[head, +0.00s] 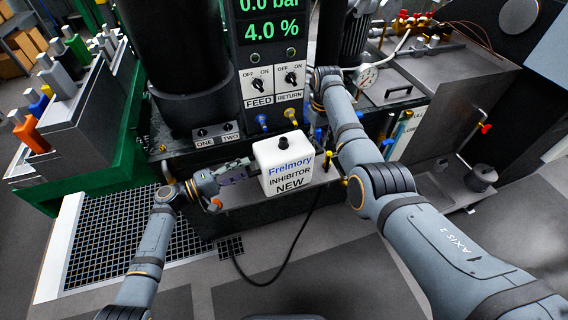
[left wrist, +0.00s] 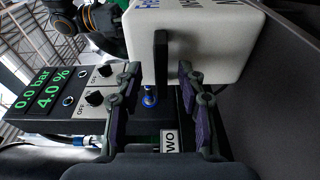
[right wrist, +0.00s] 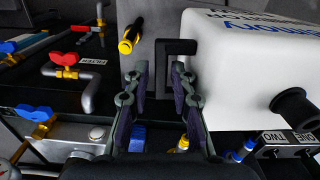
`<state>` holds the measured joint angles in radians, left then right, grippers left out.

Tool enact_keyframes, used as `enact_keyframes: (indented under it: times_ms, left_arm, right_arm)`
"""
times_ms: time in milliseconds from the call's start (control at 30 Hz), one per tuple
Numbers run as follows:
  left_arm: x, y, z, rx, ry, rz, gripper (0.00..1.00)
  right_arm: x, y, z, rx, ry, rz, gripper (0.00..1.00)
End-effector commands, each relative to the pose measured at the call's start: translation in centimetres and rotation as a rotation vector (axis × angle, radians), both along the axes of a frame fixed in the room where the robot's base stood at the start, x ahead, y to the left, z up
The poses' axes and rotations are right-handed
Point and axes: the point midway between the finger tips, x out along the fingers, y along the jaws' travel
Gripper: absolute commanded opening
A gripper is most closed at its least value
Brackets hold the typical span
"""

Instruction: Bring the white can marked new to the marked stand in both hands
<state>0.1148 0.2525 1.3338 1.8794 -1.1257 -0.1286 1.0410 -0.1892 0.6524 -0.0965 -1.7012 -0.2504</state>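The white can (head: 283,160), marked "Frelmory INHIBITOR NEW" with a dark cap on top, stands upright on a grey ledge at the front of the machine. My left gripper (head: 244,171) is at its left side. In the left wrist view its fingers (left wrist: 160,72) are apart, with the can's black handle (left wrist: 161,50) between them. In the right wrist view my right gripper (right wrist: 158,72) is open at the other side handle (right wrist: 178,47), which lies between its fingertips in the picture. The right arm hides this gripper in the head view. I cannot make out a marked stand.
The control panel (head: 272,85) with FEED and RETURN switches rises behind the can. A black cylinder (head: 190,70) stands behind left. Red and yellow valves and pipes (right wrist: 70,70) are near my right gripper. A floor grate (head: 130,240) and a dark cable (head: 270,278) lie in front.

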Motion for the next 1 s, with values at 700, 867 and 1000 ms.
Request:
enact_keyframes:
  times_ms: [700,867,1000]
  left_arm:
    - [0.8,-1.5,-0.1,0.0,0.001,0.0,0.11]
    - [0.8,-1.5,-0.1,0.0,0.001,0.0,0.0]
    - [0.8,-1.5,-0.1,0.001,0.002,0.0,0.0]
  right_arm:
    - [0.0,0.0,-1.7,0.0,-0.001,0.0,0.0]
    - [0.0,0.0,-1.7,0.0,-0.001,0.0,0.0]
    - [0.0,0.0,-1.7,0.0,-0.001,0.0,0.0]
